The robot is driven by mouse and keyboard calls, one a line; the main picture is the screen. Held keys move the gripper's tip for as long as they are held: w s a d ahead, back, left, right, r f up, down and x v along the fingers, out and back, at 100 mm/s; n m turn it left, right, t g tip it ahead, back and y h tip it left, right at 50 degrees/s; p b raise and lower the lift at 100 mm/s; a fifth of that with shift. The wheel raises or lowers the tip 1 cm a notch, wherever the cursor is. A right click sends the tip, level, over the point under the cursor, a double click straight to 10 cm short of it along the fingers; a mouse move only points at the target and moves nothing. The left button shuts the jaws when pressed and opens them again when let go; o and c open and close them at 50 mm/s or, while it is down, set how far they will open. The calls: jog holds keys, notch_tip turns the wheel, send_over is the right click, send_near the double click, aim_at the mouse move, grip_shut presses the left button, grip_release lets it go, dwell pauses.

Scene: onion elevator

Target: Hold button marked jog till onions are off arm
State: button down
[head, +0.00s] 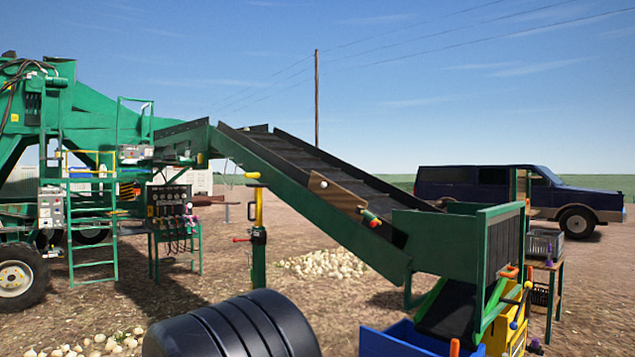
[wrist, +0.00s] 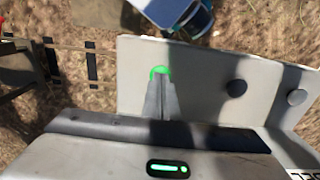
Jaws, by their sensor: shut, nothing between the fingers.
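In the wrist view my gripper (wrist: 161,84) is shut and empty. Its fingertips are at a green button (wrist: 160,70) on a pale grey panel (wrist: 200,65) and cover part of it. I cannot tell whether they press it. No jog label is readable. My gripper is not visible in the head view.
A large black ribbed drum (head: 235,325) fills the near foreground. A green machine (head: 75,110) with a ladder stands left. A blue bin (head: 400,340) and yellow crate (head: 505,325) are at the lower right. A dark van (head: 490,190) is parked behind.

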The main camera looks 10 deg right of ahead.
notch_tip(320, 180, up, 7)
jog(key=p, duration=0.5)
dwell(0.7)
